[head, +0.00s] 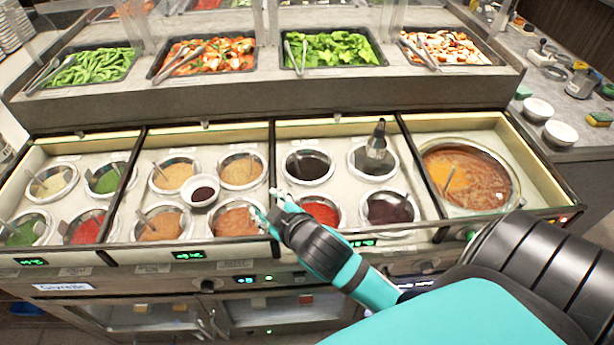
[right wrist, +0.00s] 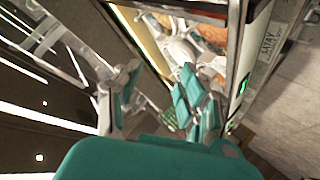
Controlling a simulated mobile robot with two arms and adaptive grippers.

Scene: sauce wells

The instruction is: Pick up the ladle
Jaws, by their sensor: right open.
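Several thin ladle handles stick out of the sauce wells in the head view; I cannot tell which is the task's ladle. One metal handle (head: 148,220) leans in an orange-brown sauce well. My right gripper (head: 266,203) is open above the counter, beside the orange sauce well (head: 237,221) and left of the bright red well (head: 320,211). No ladle shows clearly between its fingers. In the right wrist view the two fingers of the right gripper (right wrist: 158,88) are spread apart, with pale well rims beyond them. My left gripper is out of view.
A small white bowl of dark sauce (head: 203,190) sits among the wells. A dark-topped utensil (head: 376,140) stands in a dark sauce well. A large soup pot (head: 468,177) is at the right. Vegetable trays (head: 333,50) with tongs line the raised back shelf. Dark dividers separate the well sections.

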